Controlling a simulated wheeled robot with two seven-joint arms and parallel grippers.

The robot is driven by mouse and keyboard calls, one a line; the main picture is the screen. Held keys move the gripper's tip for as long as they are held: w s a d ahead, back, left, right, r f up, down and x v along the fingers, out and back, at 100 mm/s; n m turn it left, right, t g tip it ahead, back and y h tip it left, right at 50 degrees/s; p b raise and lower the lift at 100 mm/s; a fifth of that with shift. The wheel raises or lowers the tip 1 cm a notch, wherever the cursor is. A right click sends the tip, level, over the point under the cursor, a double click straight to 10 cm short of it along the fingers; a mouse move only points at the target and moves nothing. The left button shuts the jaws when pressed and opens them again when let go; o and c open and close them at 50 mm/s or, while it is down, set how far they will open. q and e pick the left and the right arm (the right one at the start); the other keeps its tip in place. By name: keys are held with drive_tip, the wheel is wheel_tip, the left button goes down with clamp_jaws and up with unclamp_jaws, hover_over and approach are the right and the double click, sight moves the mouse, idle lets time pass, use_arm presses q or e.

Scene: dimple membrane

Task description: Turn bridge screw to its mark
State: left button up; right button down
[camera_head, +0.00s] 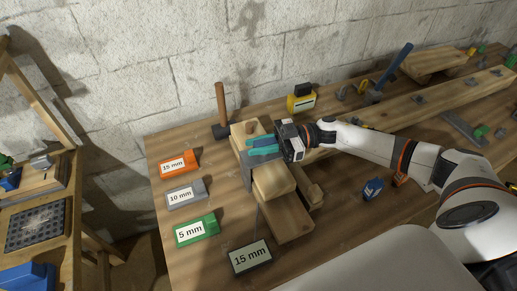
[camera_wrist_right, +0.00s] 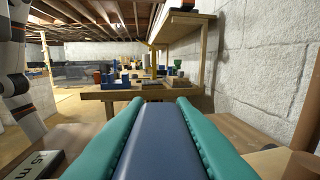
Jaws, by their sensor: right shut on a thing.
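My right gripper (camera_head: 264,146) reaches in from the right over a wooden assembly with a grey metal plate (camera_head: 247,172). Its teal fingers are shut on a dark blue bar; in the right wrist view the gripper (camera_wrist_right: 158,108) has one finger along each side of the bar (camera_wrist_right: 159,145). I cannot tell whether the bar belongs to the bridge screw, and no mark on a screw can be made out. A dark block reading "15 mm" (camera_head: 250,257) lies in front of the assembly. My left gripper is not in view.
Orange "15 mm" (camera_head: 179,164), grey "10 mm" (camera_head: 186,193) and green "5 mm" (camera_head: 196,230) blocks stand left of the assembly. A hammer (camera_head: 221,106) and a yellow-black item (camera_head: 301,98) are behind it. A blue item (camera_head: 372,189) lies to the right.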

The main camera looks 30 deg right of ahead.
drive_tip(key=shift+s+n+g+b, duration=0.1)
drive_tip(key=shift+n+g+b, duration=0.7)
drive_tip(key=shift+g, duration=0.6)
drive_tip(key=shift+a, duration=0.1)
drive_tip(key=c, duration=1.2)
unclamp_jaws()
drive_tip(key=shift+c, duration=0.2)
drive_tip(key=d+b, duration=0.2)
drive_tip(key=d, duration=1)
drive_tip(key=shift+s+b, duration=0.25)
drive_tip(key=shift+b, duration=0.05)
